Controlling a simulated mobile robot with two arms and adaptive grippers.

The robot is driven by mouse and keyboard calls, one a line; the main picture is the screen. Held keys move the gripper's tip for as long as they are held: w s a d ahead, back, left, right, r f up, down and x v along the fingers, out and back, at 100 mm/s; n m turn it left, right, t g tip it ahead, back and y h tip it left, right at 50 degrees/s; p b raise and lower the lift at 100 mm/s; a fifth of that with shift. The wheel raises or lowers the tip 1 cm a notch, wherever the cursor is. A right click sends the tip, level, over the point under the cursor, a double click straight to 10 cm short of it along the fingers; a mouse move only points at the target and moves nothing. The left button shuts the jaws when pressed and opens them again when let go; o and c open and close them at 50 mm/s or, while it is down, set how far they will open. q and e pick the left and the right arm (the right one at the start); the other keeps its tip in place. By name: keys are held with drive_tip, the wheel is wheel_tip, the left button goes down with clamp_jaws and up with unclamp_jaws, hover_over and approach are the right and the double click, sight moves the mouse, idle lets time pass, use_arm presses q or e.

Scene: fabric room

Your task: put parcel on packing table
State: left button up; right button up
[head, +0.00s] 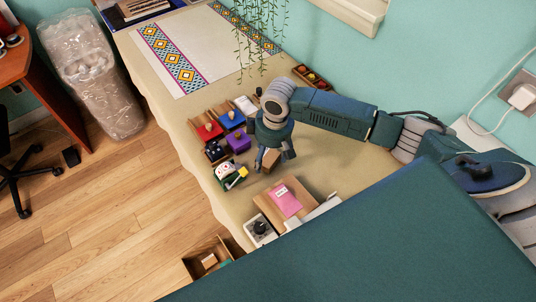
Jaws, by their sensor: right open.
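A long table (185,110) with a beige cloth runs along the teal wall. My right gripper (275,157) reaches over its middle, pointing down, with its jaws open. A small brown box (270,162), possibly the parcel, shows between or just behind its fingers; I cannot tell whether they touch it. A flat brown cardboard piece (269,205) with a pink labelled packet (286,200) on it lies nearer the front. My left gripper is not in view.
Small coloured boxes (231,119) and a purple box (238,142) stand left of the gripper. A patterned runner (180,45) covers the far end. An open cardboard box (207,258) is on the floor. An iron (485,173) is at right.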

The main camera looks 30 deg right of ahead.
sight(272, 160)
drive_tip(key=shift+r, duration=0.1)
wheel_tip(272, 160, up, 12)
drive_tip(key=s, duration=0.1)
drive_tip(key=shift+d, duration=0.35)
drive_tip(key=shift+s, duration=0.15)
